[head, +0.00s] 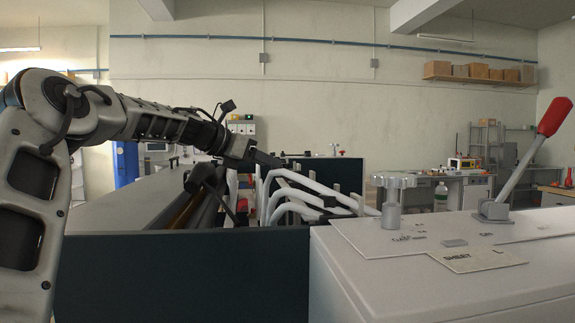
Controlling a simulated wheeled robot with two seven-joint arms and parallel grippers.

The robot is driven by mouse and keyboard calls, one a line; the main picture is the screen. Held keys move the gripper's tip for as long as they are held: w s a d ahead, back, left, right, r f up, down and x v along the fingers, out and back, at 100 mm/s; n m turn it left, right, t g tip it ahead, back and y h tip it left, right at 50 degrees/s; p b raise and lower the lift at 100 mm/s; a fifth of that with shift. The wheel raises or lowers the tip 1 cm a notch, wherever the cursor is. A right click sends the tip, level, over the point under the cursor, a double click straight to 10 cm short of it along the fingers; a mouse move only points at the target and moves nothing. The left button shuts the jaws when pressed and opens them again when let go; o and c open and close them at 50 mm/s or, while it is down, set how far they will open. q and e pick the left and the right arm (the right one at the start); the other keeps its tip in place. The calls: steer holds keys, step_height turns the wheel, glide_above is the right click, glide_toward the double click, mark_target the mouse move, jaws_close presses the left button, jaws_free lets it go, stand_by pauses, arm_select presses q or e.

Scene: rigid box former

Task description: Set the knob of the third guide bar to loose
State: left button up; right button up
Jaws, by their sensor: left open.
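My left arm reaches in from the left, and its open left gripper (266,158) is above the white bent bars (302,191) in the middle of the machine. A dark finger points right, just above the left end of the bars. I see nothing held in it. Several bars lie close together and overlap, so I cannot tell which is the third guide bar. Its knob and the knob's setting cannot be made out. A black T-shaped piece (203,178) shows below the wrist, left of the bars. My right gripper is not in view.
A white housing (440,265) at the front right carries a grey lobed knob (393,186) on a post and a tilted lever with a red grip (554,117). A dark green panel (180,280) stands in front. A long grey cover (125,208) lies on the left.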

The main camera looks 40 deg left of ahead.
mark_target(292, 172)
arm_select(q)
steer(key=p+x, duration=0.2)
steer(key=x, duration=0.5)
steer(key=shift+w, duration=0.25)
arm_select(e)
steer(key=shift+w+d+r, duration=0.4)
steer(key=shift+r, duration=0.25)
arm_select(q)
steer(key=c, duration=1)
steer(key=b, duration=0.1)
steer(key=n+y+b, duration=0.1)
steer(key=b, duration=0.1)
steer(key=shift+d+f+y, duration=0.3)
steer(key=shift+f, duration=0.05)
steer(key=shift+d+r+n+y, duration=0.15)
steer(key=shift+r+n+y, duration=0.05)
steer(key=shift+n+y, duration=0.45)
steer(key=shift+d+n+y+p, duration=0.15)
steer(key=shift+n+y+p, duration=1.1)
steer(key=shift+y+p, duration=0.2)
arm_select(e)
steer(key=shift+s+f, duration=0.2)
